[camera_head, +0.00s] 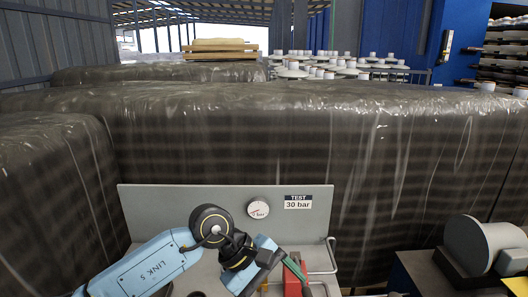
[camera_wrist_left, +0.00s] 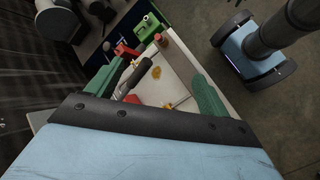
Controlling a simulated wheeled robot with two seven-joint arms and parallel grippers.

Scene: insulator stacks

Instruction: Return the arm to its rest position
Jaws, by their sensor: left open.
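My left arm comes in from the lower left of the head view. It bends in front of a grey panel. My left gripper (camera_head: 298,268) is at the lower middle, partly cut off by the frame edge. In the left wrist view my left gripper (camera_wrist_left: 156,84) shows two green fingers spread wide apart, with nothing held between them. Beyond the fingers is a pale bench top (camera_wrist_left: 178,66). My right gripper is in neither view.
The grey panel (camera_head: 155,205) carries a round gauge (camera_head: 258,209) and a "TEST 30 bar" label (camera_head: 298,202). A grey motor-like drum (camera_head: 478,243) stands at right. Dark wrapped stacks (camera_head: 250,130) fill the background.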

